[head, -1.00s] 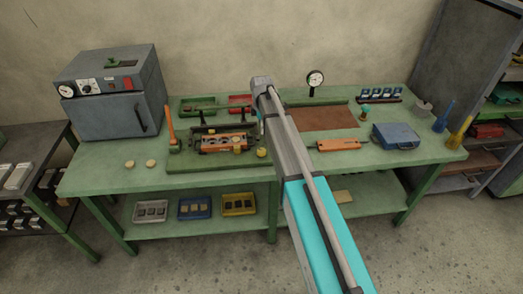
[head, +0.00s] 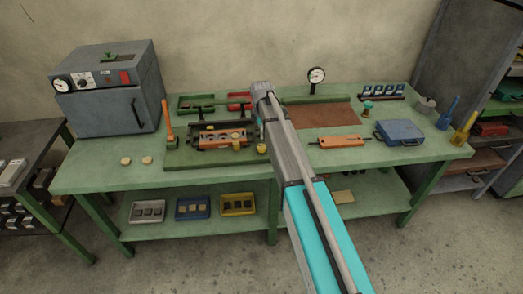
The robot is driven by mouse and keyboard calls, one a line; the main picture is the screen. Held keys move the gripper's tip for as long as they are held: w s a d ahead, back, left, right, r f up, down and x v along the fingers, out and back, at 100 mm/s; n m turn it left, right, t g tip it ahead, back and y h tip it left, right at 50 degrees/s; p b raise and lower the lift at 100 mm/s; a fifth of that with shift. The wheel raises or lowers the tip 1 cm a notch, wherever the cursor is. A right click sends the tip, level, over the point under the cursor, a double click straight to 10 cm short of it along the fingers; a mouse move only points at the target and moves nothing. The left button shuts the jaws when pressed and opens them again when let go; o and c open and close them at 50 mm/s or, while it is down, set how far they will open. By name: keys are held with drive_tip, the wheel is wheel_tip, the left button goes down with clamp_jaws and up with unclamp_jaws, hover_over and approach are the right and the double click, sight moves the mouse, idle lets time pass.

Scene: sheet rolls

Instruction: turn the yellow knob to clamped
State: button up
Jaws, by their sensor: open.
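A roller fixture with an orange body and dark frame (head: 222,136) sits on a green base plate left of the bench's middle. A yellow knob (head: 262,149) shows at its right end, and a smaller yellow part (head: 236,146) is on its front. I cannot tell which position the knob is in. My arm reaches up from the lower right. My gripper (head: 260,130) is mostly hidden behind the arm's end, just above and beside the knob, apart from it as far as I can see. It is open, and I see nothing in it.
An orange lever (head: 169,121) stands left of the fixture. A grey oven (head: 110,90) stands at the back left. Green (head: 196,103) and red (head: 239,100) trays lie behind the fixture. A blue case (head: 400,132) and orange tool (head: 339,142) lie right. The bench's front left is mostly clear.

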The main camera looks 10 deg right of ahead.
sight(262, 147)
drive_tip(key=shift+f+b, duration=3.9)
drive_tip(key=shift+f, duration=0.3)
drive_tip(key=c, duration=1.1)
drive_tip(key=shift+c, duration=0.2)
